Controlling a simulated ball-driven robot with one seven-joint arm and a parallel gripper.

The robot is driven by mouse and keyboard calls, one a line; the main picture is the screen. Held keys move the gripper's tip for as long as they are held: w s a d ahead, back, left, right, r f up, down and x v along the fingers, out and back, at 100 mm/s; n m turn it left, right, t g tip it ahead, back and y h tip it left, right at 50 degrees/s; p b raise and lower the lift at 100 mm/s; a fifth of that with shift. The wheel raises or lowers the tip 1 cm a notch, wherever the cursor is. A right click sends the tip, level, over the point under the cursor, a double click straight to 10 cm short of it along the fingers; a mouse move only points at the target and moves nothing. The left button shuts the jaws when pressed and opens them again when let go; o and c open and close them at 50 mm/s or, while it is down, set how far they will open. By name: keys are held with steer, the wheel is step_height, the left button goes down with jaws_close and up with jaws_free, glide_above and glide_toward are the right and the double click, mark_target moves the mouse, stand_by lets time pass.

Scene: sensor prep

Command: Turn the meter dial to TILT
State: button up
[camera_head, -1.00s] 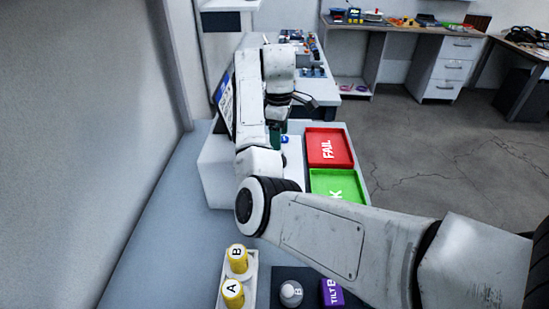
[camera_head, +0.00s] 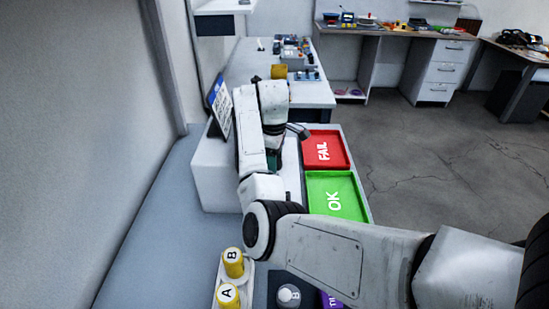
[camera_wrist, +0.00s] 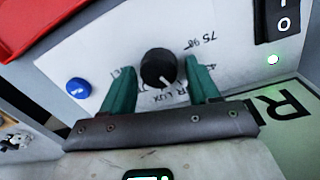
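The meter's black round dial (camera_wrist: 158,68) sits on a white panel in the wrist view. Its white pointer mark faces the lower edge of the picture, near the printed "LUX". Other panel labels are partly covered; I cannot read TILT. My gripper (camera_wrist: 161,72) is open, with one green finger on each side of the dial. A gap shows between each finger and the dial, so they appear apart from it. In the head view the white meter housing (camera_head: 211,180) stands behind my arm. The dial is hidden there, and only a bit of green finger shows.
A blue button (camera_wrist: 77,88) is left of the dial, and a black switch (camera_wrist: 275,20) is at upper right. The red FAIL tray (camera_head: 340,148) and green OK tray (camera_head: 350,190) lie right of my arm. Yellow A and B cylinders (camera_head: 233,262) stand in front.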

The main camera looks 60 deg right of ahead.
steer(key=c, duration=0.9)
steer(key=shift+o, duration=0.2)
steer(key=shift+r, duration=0.1)
steer(key=shift+m+p, duration=0.4)
steer(key=shift+p, duration=0.05)
steer(key=shift+r+m+p, duration=0.15)
steer(key=shift+m+p, duration=0.75)
steer(key=shift+p, duration=0.1)
steer(key=m+p, duration=0.3)
steer(key=m, duration=0.1)
steer(key=shift+d+m, duration=0.1)
steer(key=shift+m, duration=0.2)
steer(key=m+p, duration=0.1)
steer(key=m, duration=0.3)
steer(key=shift+w+g, duration=0.1)
steer(key=shift+g, duration=0.2)
steer(key=m+p, duration=0.1)
steer(key=m, duration=0.3)
steer(key=shift+d, duration=0.1)
steer(key=shift+m, duration=0.4)
